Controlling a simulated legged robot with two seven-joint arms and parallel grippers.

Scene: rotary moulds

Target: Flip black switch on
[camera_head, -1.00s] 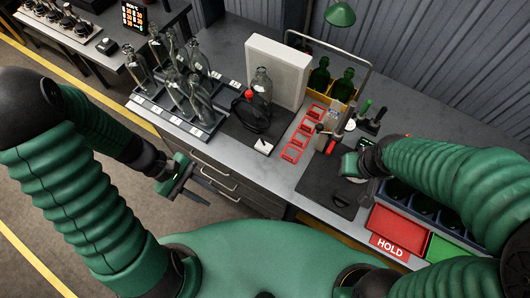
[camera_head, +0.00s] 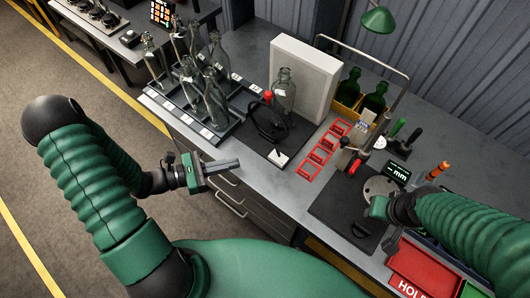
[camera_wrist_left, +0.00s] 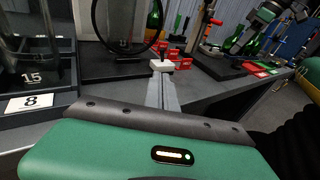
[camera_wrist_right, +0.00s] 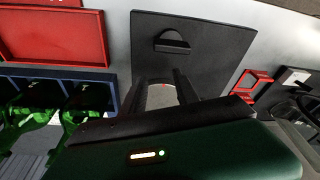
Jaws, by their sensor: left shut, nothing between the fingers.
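A small white switch box (camera_head: 278,158) with a black toggle sits at the front of a black base plate on the bench. In the left wrist view the white box (camera_wrist_left: 162,65) shows just beyond my fingertips, with its black lever upright. My left gripper (camera_head: 237,163) is shut and empty, at the bench's front edge, left of the switch and apart from it. Its closed fingers (camera_wrist_left: 161,82) point towards the box.
A black ring (camera_head: 269,120) and a clear bottle (camera_head: 284,92) stand behind the switch, before a white panel (camera_head: 305,75). Racked bottles (camera_head: 215,98) stand to the left. Red frames (camera_head: 322,150) lie to the right, then a gauge stand and red tray (camera_head: 425,268).

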